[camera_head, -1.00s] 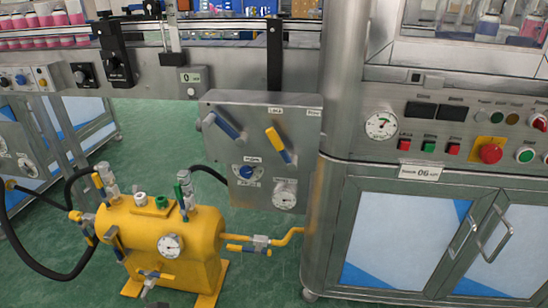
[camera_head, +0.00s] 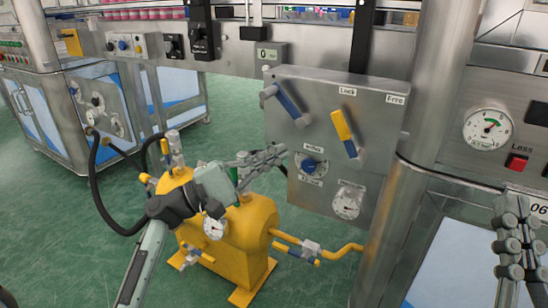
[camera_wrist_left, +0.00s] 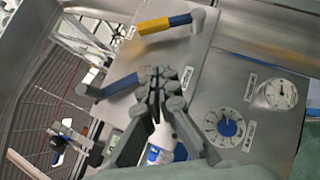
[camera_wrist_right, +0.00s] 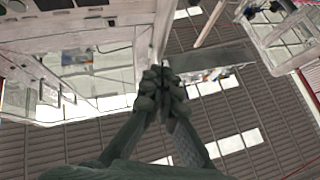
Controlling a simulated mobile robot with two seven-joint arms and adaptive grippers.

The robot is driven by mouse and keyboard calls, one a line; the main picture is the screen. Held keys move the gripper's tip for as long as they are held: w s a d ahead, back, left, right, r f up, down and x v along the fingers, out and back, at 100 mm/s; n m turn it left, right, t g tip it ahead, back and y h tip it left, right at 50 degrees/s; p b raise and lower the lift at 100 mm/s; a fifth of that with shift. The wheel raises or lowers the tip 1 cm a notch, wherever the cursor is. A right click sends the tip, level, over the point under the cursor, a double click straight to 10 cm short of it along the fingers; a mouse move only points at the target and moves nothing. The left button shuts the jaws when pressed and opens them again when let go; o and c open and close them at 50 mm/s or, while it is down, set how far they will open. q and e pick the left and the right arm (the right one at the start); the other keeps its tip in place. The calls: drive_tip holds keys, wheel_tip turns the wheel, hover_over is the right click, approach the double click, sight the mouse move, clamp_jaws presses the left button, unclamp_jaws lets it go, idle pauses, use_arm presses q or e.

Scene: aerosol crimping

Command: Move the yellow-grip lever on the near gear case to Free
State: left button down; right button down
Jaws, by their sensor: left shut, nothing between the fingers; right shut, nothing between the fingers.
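The yellow-grip lever (camera_head: 342,125) is on the grey gear case panel (camera_head: 375,120). Its yellow end tilts up and left, below the Lock label (camera_head: 347,91). The Free label (camera_head: 396,99) is at the panel's upper right. My left gripper (camera_head: 277,154) is shut and empty, in front of the panel's left side, apart from the lever. In the left wrist view the lever (camera_wrist_left: 152,26) lies beyond the shut fingertips (camera_wrist_left: 158,76). My right gripper (camera_head: 510,205) is shut and empty at the right, in front of the machine.
A blue-handled lever (camera_head: 287,101) is left of the yellow one on the same panel. A blue knob (camera_head: 309,166) and a gauge (camera_head: 347,202) sit below. A yellow tank (camera_head: 250,235) stands under my left arm. A steel column (camera_head: 440,90) rises right of the panel.

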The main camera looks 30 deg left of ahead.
sight(349, 138)
use_arm(q)
drive_tip(key=w+d+r, duration=0.1)
drive_tip(key=d, duration=0.1)
drive_tip(key=w+d+r, duration=0.1)
drive_tip(key=d, duration=0.1)
drive_tip(key=w+d+r+p, duration=0.1)
drive_tip(key=w+d, duration=0.1)
drive_tip(key=shift+d+r, duration=0.55)
drive_tip(key=shift+d, duration=0.2)
use_arm(e)
drive_tip(key=f+g, duration=0.1)
drive_tip(key=w+a+f+g, duration=0.1)
drive_tip(key=shift+w+f, duration=0.15)
drive_tip(key=shift+f, duration=0.25)
use_arm(q)
drive_tip(key=shift+r, duration=0.1)
use_arm(e)
drive_tip(key=shift+g, duration=0.3)
